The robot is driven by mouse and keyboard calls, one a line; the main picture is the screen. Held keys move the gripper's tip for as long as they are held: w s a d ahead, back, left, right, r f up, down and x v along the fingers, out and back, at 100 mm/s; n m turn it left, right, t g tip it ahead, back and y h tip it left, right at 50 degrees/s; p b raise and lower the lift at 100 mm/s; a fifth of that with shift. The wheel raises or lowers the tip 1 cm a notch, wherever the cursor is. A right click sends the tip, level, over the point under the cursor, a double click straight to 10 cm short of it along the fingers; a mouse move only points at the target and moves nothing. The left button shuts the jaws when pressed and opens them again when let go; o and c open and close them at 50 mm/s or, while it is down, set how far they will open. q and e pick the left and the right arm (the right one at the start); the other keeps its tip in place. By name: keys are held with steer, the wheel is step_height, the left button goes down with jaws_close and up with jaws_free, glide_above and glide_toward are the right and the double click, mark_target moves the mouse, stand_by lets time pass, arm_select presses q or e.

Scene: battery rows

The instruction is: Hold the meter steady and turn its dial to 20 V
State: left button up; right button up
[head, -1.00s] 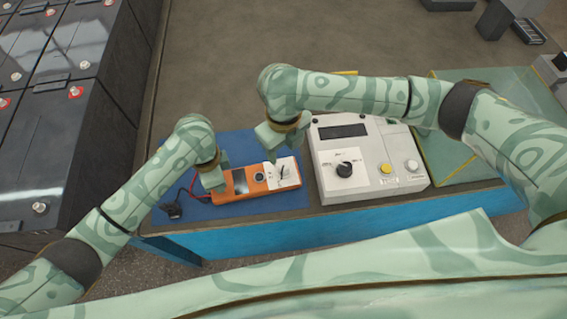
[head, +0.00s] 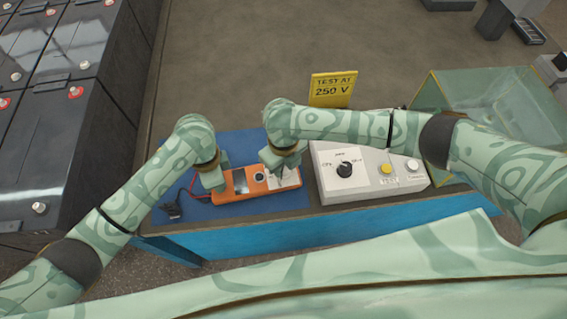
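The orange meter (head: 233,194) lies on a blue mat (head: 240,147) at the left part of the bench, its dark screen and a round black knob (head: 259,176) facing up. Its white dial panel (head: 271,185) is at the right end and partly hidden by my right gripper. My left gripper (head: 216,183) is at the meter's left end, fingers down against it; whether it is shut on it is unclear. My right gripper (head: 282,174) points down over the dial panel. It hides the dial pointer, so the setting cannot be read. Its finger gap is too small to tell.
A grey tester (head: 330,183) with a black knob and yellow button stands right of the meter. Behind it is a yellow sign (head: 332,90) reading "TEST AT 250 V". A clear yellow-edged box (head: 490,105) stands at right. Red and black leads (head: 172,208) lie left of the meter.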

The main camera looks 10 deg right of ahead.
steer(key=shift+m, duration=0.4)
steer(key=m, duration=0.5)
steer(key=shift+m, duration=0.4)
steer(key=m, duration=0.3)
steer(key=shift+m, duration=0.3)
steer(key=m, duration=0.3)
steer(key=shift+m, duration=0.3)
steer(key=m, duration=1)
steer(key=o, duration=1)
